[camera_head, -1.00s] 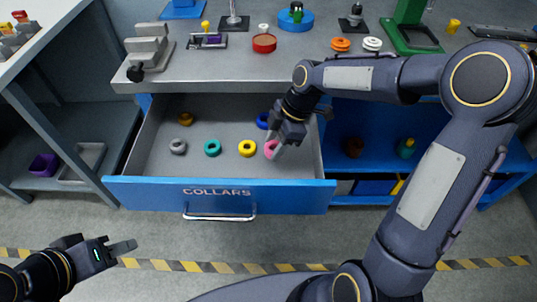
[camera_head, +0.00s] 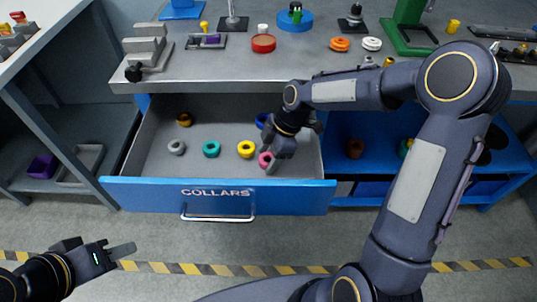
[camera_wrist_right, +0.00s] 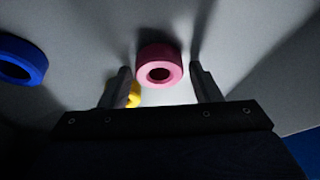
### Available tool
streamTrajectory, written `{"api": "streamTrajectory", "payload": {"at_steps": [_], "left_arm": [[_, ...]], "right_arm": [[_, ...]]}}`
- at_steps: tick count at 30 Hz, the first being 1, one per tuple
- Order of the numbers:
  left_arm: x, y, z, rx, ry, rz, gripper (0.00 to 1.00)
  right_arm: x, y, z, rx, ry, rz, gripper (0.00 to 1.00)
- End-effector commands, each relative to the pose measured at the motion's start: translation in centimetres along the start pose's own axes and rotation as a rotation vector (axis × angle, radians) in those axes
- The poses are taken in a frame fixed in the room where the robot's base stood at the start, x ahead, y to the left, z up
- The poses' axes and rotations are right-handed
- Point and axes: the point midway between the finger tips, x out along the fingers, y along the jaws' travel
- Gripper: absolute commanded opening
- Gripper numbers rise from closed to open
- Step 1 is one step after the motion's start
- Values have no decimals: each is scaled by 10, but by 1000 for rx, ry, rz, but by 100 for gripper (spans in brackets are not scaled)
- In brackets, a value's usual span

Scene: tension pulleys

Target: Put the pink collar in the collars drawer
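The pink collar (camera_head: 265,160) is inside the open collars drawer (camera_head: 220,195), near its front right. My right gripper (camera_head: 272,163) reaches down into the drawer at the collar and partly hides it. In the right wrist view, the pink collar (camera_wrist_right: 160,66) lies between the tips of the spread fingers (camera_wrist_right: 162,85), with a gap on each side. I cannot tell for sure whether the collar rests on the drawer floor. My left gripper (camera_head: 122,249) hangs over the floor at the lower left; its finger opening is unclear.
The drawer also holds yellow (camera_head: 246,149), teal (camera_head: 211,149), grey (camera_head: 176,147), dark gold (camera_head: 184,119) and blue (camera_head: 262,120) collars. The workbench (camera_head: 220,70) above carries fixtures and parts. Blue shelving (camera_head: 375,130) stands right of the drawer.

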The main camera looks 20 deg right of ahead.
Motion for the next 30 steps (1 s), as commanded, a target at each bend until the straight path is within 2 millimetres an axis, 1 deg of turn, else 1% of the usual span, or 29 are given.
{"api": "streamTrajectory", "payload": {"at_steps": [9,13,17,24,27,30], "left_arm": [[-1,0,0,0,0,0,36],[-4,2,-2,0,0,0,36],[-7,3,-3,0,0,0,36],[-13,6,-6,0,0,0,36],[-14,7,-7,0,0,0,36],[-16,7,-8,0,0,0,36]], "right_arm": [[-1,0,0,0,0,0,65],[-9,1,-2,1,0,3,65],[-31,1,-1,1,-1,6,65],[-84,1,-1,1,-1,5,65],[-102,1,-1,1,-1,5,65],[-114,1,-2,1,0,3,65]]}}
